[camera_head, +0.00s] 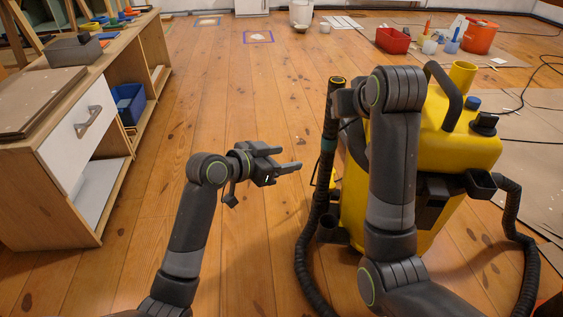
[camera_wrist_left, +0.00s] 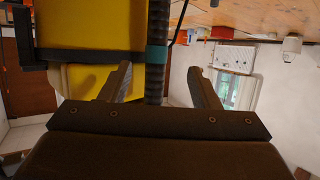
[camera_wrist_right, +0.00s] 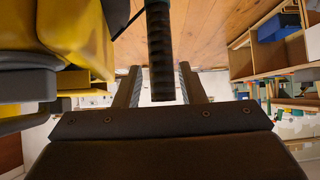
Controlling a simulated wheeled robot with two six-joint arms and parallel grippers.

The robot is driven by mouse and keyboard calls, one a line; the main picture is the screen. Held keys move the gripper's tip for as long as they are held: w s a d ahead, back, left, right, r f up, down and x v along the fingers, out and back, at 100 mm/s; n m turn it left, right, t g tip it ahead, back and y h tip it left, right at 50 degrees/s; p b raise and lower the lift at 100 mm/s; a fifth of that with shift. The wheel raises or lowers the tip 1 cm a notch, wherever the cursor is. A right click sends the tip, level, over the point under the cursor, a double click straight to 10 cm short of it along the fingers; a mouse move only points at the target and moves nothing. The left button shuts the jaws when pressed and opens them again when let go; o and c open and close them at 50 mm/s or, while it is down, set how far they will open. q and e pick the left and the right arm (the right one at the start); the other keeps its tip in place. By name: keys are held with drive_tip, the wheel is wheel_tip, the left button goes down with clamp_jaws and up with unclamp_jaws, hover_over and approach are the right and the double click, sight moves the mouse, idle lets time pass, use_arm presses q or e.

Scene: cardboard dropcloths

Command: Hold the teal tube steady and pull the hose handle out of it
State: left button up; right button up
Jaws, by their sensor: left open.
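The teal tube (camera_head: 328,145) is a short band around the dark upright handle (camera_head: 334,108), left of the yellow machine. My left gripper (camera_head: 297,166) is open and empty, left of and a little below the tube. In the left wrist view the teal tube (camera_wrist_left: 156,55) shows between and beyond the open fingers (camera_wrist_left: 160,85), touching neither. My right gripper (camera_wrist_right: 160,72) is up by the handle; its fingers stand on both sides of the dark ribbed handle (camera_wrist_right: 160,45), with a narrow gap on each side. My right arm partly hides the machine in the head view.
The yellow machine (camera_head: 458,145) stands close right of the handle, with a black hose (camera_head: 304,262) curving to the floor. A wooden cabinet (camera_head: 130,70) stands at the left. A red bin (camera_head: 393,40) and cardboard sheets (camera_head: 545,195) lie right. The middle floor is clear.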

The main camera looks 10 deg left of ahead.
sight(323, 158)
use_arm(q)
drive_tip(key=x, duration=0.5)
drive_tip(key=f+x, duration=0.1)
drive_tip(key=x, duration=0.5)
drive_tip(key=f+x, duration=0.1)
drive_tip(key=x, duration=0.5)
drive_tip(key=shift+s, duration=0.25)
clamp_jaws()
drive_tip(key=shift+g, duration=0.3)
use_arm(e)
drive_tip(key=o, duration=0.4)
drive_tip(key=shift+o, duration=0.2)
drive_tip(key=w+a+f+t, duration=0.1)
drive_tip(key=w, duration=0.2)
drive_tip(key=w+a+f+t, duration=0.1)
drive_tip(key=w, duration=0.3)
drive_tip(key=w+a+f+t+y, duration=0.1)
drive_tip(key=w, duration=0.3)
drive_tip(key=shift+a+f, duration=0.25)
drive_tip(key=shift+f, duration=0.1)
